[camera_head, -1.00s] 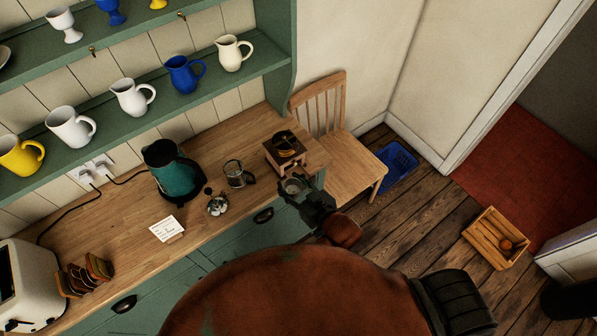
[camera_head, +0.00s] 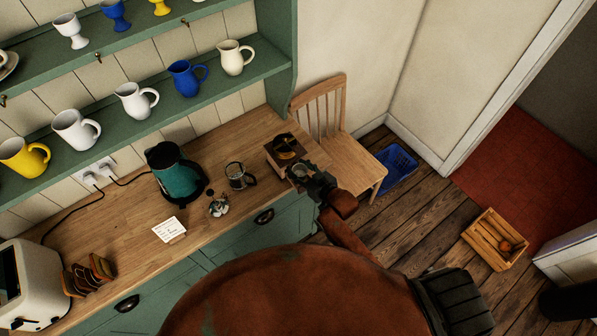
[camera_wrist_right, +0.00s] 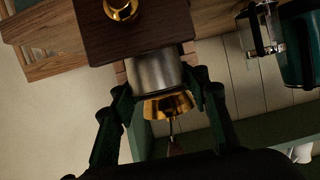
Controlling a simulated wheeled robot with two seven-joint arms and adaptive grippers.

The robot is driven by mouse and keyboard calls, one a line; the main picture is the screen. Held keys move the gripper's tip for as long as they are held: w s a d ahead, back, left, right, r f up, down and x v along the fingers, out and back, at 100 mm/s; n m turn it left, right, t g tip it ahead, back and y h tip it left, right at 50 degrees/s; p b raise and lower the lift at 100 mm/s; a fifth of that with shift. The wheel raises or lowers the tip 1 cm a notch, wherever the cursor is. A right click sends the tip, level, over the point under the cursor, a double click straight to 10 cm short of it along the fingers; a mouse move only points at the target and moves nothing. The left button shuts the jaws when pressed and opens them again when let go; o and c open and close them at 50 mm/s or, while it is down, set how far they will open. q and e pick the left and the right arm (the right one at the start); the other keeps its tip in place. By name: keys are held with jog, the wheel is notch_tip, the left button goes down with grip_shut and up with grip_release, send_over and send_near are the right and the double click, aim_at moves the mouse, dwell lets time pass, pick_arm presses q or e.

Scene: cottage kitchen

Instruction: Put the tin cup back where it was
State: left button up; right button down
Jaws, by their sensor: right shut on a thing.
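The silvery tin cup (camera_head: 298,172) is held above the counter's right front edge, close in front of the wooden coffee grinder (camera_head: 285,150). My right gripper (camera_head: 308,178) is shut on it. In the right wrist view the cup (camera_wrist_right: 154,70) shows between the fingers of the right gripper (camera_wrist_right: 163,88), against the grinder's dark wood (camera_wrist_right: 140,30) with its brass knob and brass funnel. I cannot tell whether the cup touches the grinder or rests on anything.
On the counter (camera_head: 225,140), a glass press (camera_head: 238,176), its plunger part (camera_head: 218,205), a teal kettle (camera_head: 175,172) and a card (camera_head: 169,230) stand left of the grinder. A chair (camera_head: 350,150) is close on the right. Shelves with jugs hang behind.

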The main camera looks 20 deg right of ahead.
aim_at(297, 171)
notch_tip(297, 171, down, 2)
jog(key=shift+w+d+f, duration=0.1)
jog(key=shift+f, duration=0.15)
jog(key=shift+w+f+p, duration=0.15)
jog(key=shift+f+p, duration=0.15)
jog(key=shift+f, duration=0.15)
jog(key=c, duration=1.1)
grip_release()
jog(key=shift+f, duration=0.1)
